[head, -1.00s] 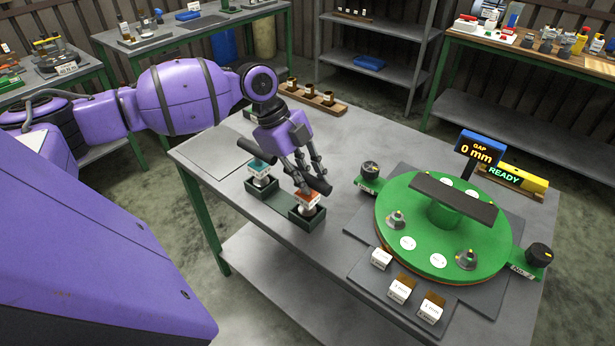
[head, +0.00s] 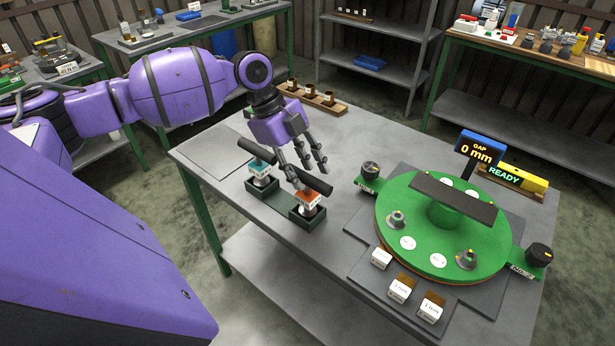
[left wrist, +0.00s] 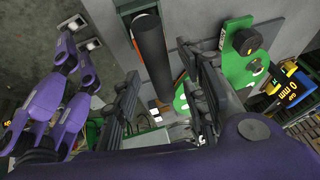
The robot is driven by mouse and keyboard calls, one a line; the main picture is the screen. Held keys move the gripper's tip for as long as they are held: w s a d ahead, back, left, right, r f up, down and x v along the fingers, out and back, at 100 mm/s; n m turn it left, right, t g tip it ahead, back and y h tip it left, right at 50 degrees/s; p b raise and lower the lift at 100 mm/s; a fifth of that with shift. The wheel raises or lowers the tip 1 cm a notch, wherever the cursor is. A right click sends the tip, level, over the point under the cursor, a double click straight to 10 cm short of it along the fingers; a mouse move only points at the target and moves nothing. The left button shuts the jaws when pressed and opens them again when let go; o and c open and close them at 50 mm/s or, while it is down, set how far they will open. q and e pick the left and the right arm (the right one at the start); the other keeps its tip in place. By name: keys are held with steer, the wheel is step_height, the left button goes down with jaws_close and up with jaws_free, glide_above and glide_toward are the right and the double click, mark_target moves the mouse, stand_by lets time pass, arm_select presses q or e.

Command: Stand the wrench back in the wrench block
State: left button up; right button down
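Two wrenches with thick black bar handles stand in the dark green wrench block (head: 281,207). The teal-headed wrench (head: 261,166) is in the left socket. The orange-headed wrench (head: 306,197) is in the right socket and appears seated, its handle tilted in the picture. My left gripper (head: 308,170) is open above the orange wrench's handle. In the left wrist view, a black handle (left wrist: 151,52) lies between the spread fingers of my left gripper (left wrist: 162,68), with gaps beside it. Where the wrench enters its socket is partly hidden. My right gripper is not in view.
To the right stands a green round disperser plate (head: 424,255) with black knobs and a blue gap display (head: 480,147) reading 0 mm. Small white blocks (head: 400,289) lie in front of it. A wooden rack (head: 335,106) holds brass cups behind. Bare table lies left of the block.

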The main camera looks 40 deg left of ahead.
arm_select(q)
steer(key=v, duration=0.9)
steer(key=shift+a+r, duration=0.2)
steer(key=shift+r, duration=0.15)
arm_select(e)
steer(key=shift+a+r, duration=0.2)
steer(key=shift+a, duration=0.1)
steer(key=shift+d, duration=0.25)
